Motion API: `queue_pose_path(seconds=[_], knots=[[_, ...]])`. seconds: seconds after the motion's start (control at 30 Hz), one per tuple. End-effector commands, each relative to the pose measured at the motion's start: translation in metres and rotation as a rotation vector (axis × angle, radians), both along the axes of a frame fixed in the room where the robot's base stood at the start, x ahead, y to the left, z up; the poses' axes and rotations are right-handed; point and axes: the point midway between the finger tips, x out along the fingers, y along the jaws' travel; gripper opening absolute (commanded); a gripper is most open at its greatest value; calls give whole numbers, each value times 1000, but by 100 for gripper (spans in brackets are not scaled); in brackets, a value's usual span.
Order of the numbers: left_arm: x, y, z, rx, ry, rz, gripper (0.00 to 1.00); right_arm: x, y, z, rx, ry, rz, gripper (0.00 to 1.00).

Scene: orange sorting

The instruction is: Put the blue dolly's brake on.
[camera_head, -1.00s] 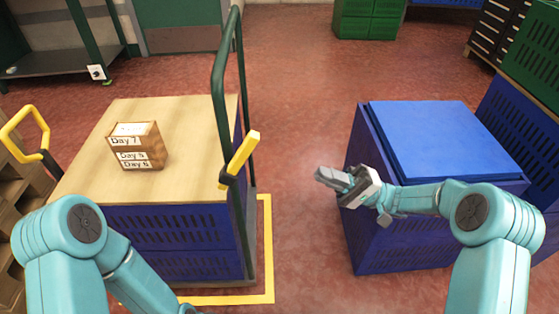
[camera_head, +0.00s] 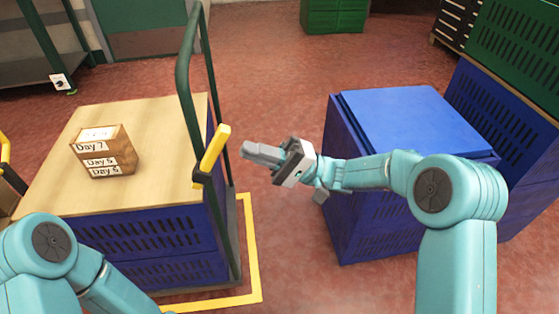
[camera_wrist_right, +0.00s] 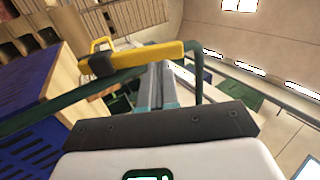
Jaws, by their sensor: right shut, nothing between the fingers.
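The dolly at left has a green tube handle (camera_head: 183,95) and a yellow brake lever (camera_head: 213,150) with a black clamp on that handle. The lever slants up to the right. Blue crates (camera_head: 150,235) stand on the dolly. My right gripper (camera_head: 247,150) is shut and empty, a little right of the lever with a small gap in the head view. In the right wrist view the lever (camera_wrist_right: 150,56) crosses just beyond the closed fingertips (camera_wrist_right: 162,75); whether they touch is unclear there. My left arm shows at lower left, but its gripper is out of view.
A wooden board (camera_head: 60,180) covers the crates and carries a small box labelled with days (camera_head: 105,155). Another blue crate stack (camera_head: 410,115) stands at right, under my right arm. A yellow floor line (camera_head: 250,240) borders the dolly. Red floor lies open between the stacks.

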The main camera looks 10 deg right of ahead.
Motion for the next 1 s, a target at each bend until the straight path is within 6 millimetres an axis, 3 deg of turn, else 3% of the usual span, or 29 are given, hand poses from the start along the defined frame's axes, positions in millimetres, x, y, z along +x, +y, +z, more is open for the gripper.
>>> queue_pose_path(seconds=[0.27,1.0], knots=[[1,1,-7,2,-3,6,48,0,26,14,1,-1,0,0],[-1,-1,5,0,1,-3,48,0,31,25,-74,-2,0,0]])
